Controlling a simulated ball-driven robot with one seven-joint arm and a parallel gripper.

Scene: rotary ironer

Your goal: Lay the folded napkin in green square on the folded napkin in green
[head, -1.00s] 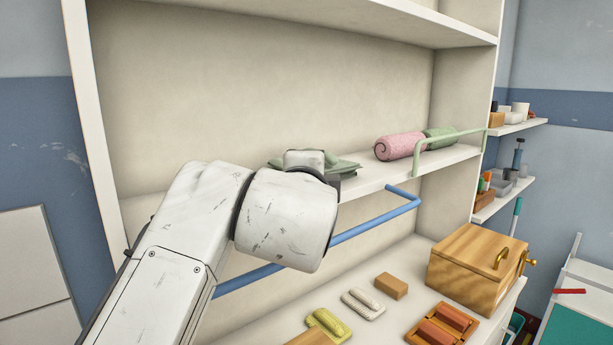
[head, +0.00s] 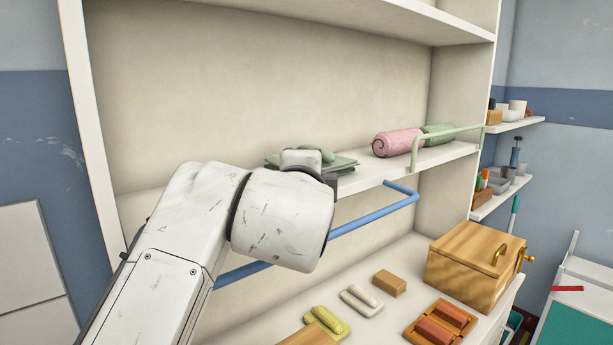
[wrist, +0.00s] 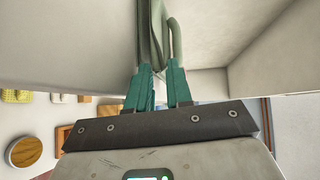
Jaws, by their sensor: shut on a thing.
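Green folded cloth (head: 345,164) lies flat on the shelf, beyond my wrist, which hides much of it. A smaller rounded green fold (head: 321,153) shows above it and seems to lie on or just over it. The head view does not clearly separate the napkin square from the napkin beneath. In the wrist view, my gripper (wrist: 158,84) has teal fingers at the shelf's front edge, shut on green cloth (wrist: 152,35), seen as upright layers. A curved green fold (wrist: 176,38) stands beside it. My fingertips are hidden in the head view.
A blue bar (head: 370,217) juts out below.

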